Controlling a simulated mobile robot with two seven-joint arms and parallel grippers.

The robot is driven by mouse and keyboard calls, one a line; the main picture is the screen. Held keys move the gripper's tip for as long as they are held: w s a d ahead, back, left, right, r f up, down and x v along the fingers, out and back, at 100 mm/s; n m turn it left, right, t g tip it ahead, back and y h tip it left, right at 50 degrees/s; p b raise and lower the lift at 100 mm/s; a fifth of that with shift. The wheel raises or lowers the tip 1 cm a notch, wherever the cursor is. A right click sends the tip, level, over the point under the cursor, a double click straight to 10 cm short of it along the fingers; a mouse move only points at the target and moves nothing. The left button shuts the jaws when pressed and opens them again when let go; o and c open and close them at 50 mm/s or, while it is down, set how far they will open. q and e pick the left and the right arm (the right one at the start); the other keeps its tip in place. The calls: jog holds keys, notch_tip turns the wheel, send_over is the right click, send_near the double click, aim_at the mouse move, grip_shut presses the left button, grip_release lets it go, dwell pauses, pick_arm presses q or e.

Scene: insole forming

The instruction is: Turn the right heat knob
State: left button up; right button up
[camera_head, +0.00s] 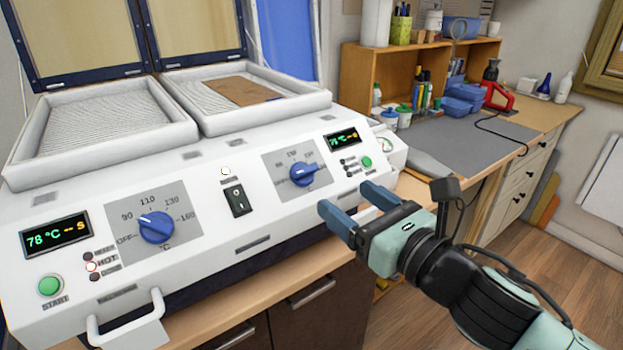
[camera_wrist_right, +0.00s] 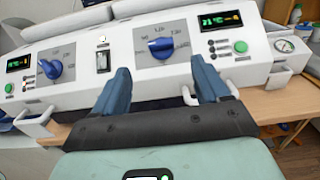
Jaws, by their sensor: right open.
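The right heat knob (camera_head: 304,174) is blue with a pointer ridge and sits on a grey dial plate on the machine's sloped front panel. In the right wrist view the knob (camera_wrist_right: 161,47) shows ahead, between and beyond my fingertips. My right gripper (camera_head: 350,205) is open and empty, in front of the panel and to the lower right of the knob, apart from it. The gripper also shows in the right wrist view (camera_wrist_right: 166,85). The left heat knob (camera_head: 156,227) is also blue, on its own dial. My left gripper is not in view.
A black rocker switch (camera_head: 237,199) sits between the dials. A green button (camera_head: 366,162) and a small display (camera_head: 342,139) are right of the right knob. A handle (camera_head: 124,322) juts from the machine's front left. A workbench (camera_head: 460,150) with supplies stands at the right.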

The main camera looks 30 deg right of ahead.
aim_at(308, 170)
pick_arm(q)
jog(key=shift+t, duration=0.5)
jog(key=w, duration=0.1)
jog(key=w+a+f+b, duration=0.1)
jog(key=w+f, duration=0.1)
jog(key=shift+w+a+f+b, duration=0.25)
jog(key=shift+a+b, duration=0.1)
jog(key=shift+b, duration=0.05)
pick_arm(e)
jog(key=w, duration=1)
jog(key=shift+w+a, duration=0.1)
jog(key=shift+a, duration=0.3)
jog(key=shift+c, duration=0.3)
jog(key=c, duration=1)
